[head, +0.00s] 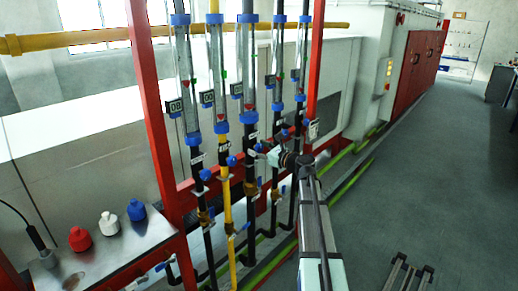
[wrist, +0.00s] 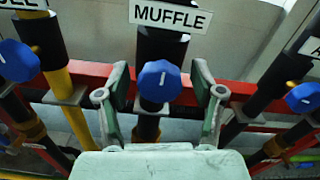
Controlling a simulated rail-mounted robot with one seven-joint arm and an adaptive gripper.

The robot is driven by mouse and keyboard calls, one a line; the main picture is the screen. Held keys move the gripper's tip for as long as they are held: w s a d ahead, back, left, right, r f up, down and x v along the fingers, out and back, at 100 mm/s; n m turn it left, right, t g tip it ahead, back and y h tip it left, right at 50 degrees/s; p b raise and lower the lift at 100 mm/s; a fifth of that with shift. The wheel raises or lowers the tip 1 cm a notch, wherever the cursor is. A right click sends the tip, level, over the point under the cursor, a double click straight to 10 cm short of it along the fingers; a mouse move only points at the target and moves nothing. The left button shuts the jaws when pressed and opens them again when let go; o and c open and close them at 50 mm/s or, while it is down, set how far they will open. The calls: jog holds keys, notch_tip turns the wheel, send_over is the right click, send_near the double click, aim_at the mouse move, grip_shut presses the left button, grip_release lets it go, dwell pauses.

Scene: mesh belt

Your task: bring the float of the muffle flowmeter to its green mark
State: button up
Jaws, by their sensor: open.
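The muffle flowmeter (head: 246,60) is the third clear tube from the left, on a black pipe just right of the yellow one. A small red float (head: 248,107) shows low in its tube; its green mark is too small to place surely. In the wrist view, the MUFFLE label (wrist: 171,16) is above a round blue knob (wrist: 159,82) with a short, nearly upright white line. My gripper (wrist: 160,92) is open, one finger on each side of the knob, with gaps visible. In the head view, my gripper (head: 268,154) is at the lower part of the flowmeter row.
Neighbouring blue knobs stand left (wrist: 17,61) and right (wrist: 303,97) of my fingers. A red frame post (head: 153,110) stands left of the tubes. A metal table (head: 95,255) holds red, white and blue bottles. The floor at right is mostly clear.

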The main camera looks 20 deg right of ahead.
jog(key=shift+c, duration=0.3)
jog(key=c, duration=1.1)
jog(key=shift+b, duration=0.4)
